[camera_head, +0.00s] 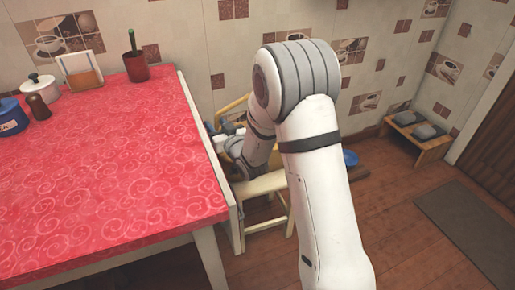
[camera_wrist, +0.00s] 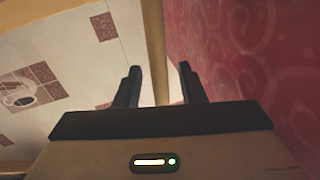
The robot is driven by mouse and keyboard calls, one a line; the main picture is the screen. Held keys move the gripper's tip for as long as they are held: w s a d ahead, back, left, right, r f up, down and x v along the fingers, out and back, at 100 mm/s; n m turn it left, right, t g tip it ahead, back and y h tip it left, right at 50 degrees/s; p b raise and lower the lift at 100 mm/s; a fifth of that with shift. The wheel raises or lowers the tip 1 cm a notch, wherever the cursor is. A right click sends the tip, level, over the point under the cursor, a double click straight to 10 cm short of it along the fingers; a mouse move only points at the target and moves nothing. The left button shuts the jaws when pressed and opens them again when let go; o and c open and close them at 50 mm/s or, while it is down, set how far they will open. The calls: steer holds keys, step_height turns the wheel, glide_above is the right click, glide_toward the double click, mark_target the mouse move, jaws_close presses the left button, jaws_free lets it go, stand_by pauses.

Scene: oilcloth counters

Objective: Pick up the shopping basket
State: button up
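I cannot make out a shopping basket in either view; my arm covers part of the scene. My gripper (camera_wrist: 160,82) shows in the wrist view with its two dark fingers apart and nothing seen held between them. In the head view its end, partly hidden by my arm, is low beside the right edge of the red table, over a pale yellow chair (camera_head: 262,186). A small part of a blue thing (camera_head: 350,158) shows on the floor behind my arm; I cannot tell what it is.
The red-topped table (camera_head: 110,170) fills the left, close beside my gripper. On it stand a potted cactus (camera_head: 136,68), a white pot (camera_head: 40,86), a brown shaker (camera_head: 39,107) and a blue container (camera_head: 10,118). A wooden shoe rack (camera_head: 416,135) stands far right. A mat (camera_head: 470,220) lies on open floor.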

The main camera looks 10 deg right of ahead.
steer(key=shift+c, duration=0.3)
jaws_close()
stand_by(1.1)
